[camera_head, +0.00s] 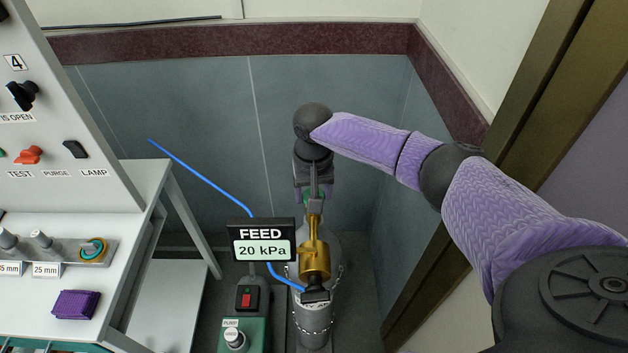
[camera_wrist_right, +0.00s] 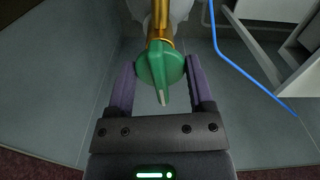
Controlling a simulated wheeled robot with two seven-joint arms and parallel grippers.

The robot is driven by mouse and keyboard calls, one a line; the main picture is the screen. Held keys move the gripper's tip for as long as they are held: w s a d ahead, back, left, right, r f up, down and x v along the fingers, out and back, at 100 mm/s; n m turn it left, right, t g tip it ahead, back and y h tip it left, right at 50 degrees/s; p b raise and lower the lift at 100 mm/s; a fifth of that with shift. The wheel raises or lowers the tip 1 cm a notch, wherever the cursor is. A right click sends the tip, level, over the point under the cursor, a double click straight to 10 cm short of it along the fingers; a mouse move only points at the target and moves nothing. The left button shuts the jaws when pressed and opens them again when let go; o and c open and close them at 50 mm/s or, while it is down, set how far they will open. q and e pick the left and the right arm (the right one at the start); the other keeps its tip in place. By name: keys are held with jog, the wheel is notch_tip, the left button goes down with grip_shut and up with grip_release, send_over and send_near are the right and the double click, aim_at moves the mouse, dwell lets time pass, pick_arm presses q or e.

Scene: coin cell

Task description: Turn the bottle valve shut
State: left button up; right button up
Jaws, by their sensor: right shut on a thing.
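The bottle (camera_head: 313,338) is grey and stands upright on the floor, held by chains, with a brass valve body (camera_head: 314,258) on top. The green valve knob (camera_wrist_right: 161,68) shows in the right wrist view with a pale line on its face. My right gripper (camera_wrist_right: 161,85) is around the knob, a purple finger on either side, and is shut on it. My left gripper is not in view.
A feed display (camera_head: 262,241) reads 20 kPa beside the valve. A blue hose (camera_head: 205,180) runs to the valve. A green pump (camera_head: 247,325) stands left of the bottle. A white bench (camera_head: 120,245) and control panel (camera_head: 70,110) fill the left. Walls close in behind and at right.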

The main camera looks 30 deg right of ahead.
jog(key=n+p, duration=0.1)
jog(key=p, duration=0.1)
jog(key=shift+r+n+p, duration=0.3)
jog(key=shift+r+n, duration=0.05)
jog(key=shift+n, duration=0.05)
jog(key=shift+f+n+p, duration=0.1)
jog(key=shift+n+p, duration=0.25)
jog(key=shift+n, duration=0.15)
jog(key=n+p, duration=0.1)
jog(key=n, duration=0.1)
jog(key=shift+f+n, duration=0.15)
jog(key=shift+n, duration=0.15)
jog(key=n, duration=0.5)
jog(key=shift+p, duration=0.4)
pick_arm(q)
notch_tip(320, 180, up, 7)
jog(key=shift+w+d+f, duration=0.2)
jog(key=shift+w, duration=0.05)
pick_arm(e)
jog(key=n, duration=0.5)
jog(key=shift+w+n, duration=0.1)
jog(key=shift+n, duration=0.3)
jog(key=o, duration=1.2)
jog(key=shift+o, duration=0.2)
